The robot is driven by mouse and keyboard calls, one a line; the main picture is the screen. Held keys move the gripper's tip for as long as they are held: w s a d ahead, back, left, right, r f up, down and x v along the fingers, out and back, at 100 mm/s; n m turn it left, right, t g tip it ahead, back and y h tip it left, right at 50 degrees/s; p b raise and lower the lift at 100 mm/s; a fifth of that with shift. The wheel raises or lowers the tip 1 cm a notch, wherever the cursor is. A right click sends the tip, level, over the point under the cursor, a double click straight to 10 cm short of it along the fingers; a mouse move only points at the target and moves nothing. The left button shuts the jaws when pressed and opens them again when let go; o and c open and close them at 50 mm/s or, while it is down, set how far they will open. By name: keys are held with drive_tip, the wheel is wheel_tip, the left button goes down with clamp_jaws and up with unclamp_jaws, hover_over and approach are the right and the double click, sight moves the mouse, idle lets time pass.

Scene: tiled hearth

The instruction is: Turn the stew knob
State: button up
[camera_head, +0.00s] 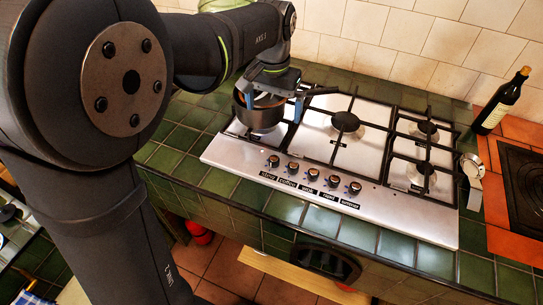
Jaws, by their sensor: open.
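A row of several dark knobs sits along the front of the steel hob (225,153), each with a black label in front. The leftmost knob (273,161) has a small label that seems to read "stew", though the print is hard to make out. My gripper (274,107) is open, with blue-tipped fingers, above and behind the knobs and apart from them. It is at a pot (258,120) on the hob's left burner and partly hides it. I cannot tell whether the fingers touch the pot.
Bare burners with black grates (346,122) fill the middle and right of the hob. A dark bottle (503,101) and a silver object with a round face (471,168) stand at the right. The strip of green tiles (285,207) in front of the knobs is clear.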

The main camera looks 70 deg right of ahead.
sight(274, 158)
idle(0.3)
drive_tip(key=c, duration=0.6)
drive_tip(key=shift+n, duration=0.5)
drive_tip(key=c, duration=0.3)
drive_tip(key=shift+f+n, duration=0.15)
drive_tip(key=shift+n, duration=0.55)
drive_tip(key=shift+c, duration=0.8)
wheel_tip(274, 158, down, 19)
drive_tip(key=n, duration=1.3)
drive_tip(key=shift+s+n, duration=0.15)
drive_tip(key=shift+n, duration=0.15)
drive_tip(key=c, duration=1)
